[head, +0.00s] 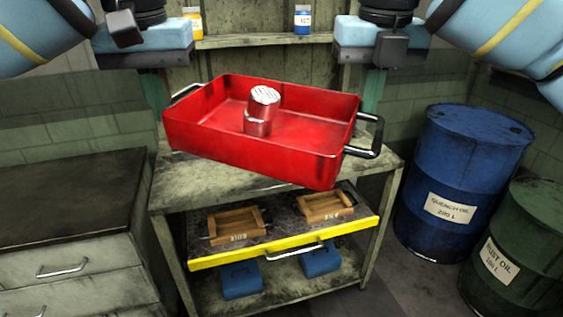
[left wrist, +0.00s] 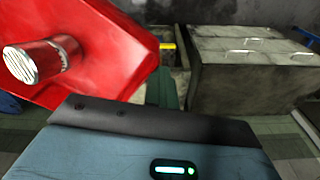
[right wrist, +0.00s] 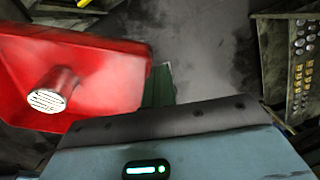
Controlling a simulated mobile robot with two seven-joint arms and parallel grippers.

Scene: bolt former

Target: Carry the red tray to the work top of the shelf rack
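The red tray (head: 235,148) is at the work top (head: 172,185) of the shelf rack, turned at an angle to it. Its front right corner reaches past the top's front edge; I cannot tell whether it rests or hovers. A red cylinder with a silver ridged top (head: 258,122) stands inside it. My left gripper (head: 158,106) is by the tray's left handle (head: 185,92). My right gripper (head: 372,106) is by the right handle (head: 378,138), seemingly behind it. Green fingers show beside the tray in both wrist views, but their gap is not clear.
Below the work top, a yellow-edged shelf (head: 285,243) holds wooden boxes, with blue bins (head: 240,281) underneath. A drawer cabinet (head: 65,225) stands left. A blue drum (head: 455,185) and a green drum (head: 525,250) stand right. A back ledge (head: 255,40) holds small bottles.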

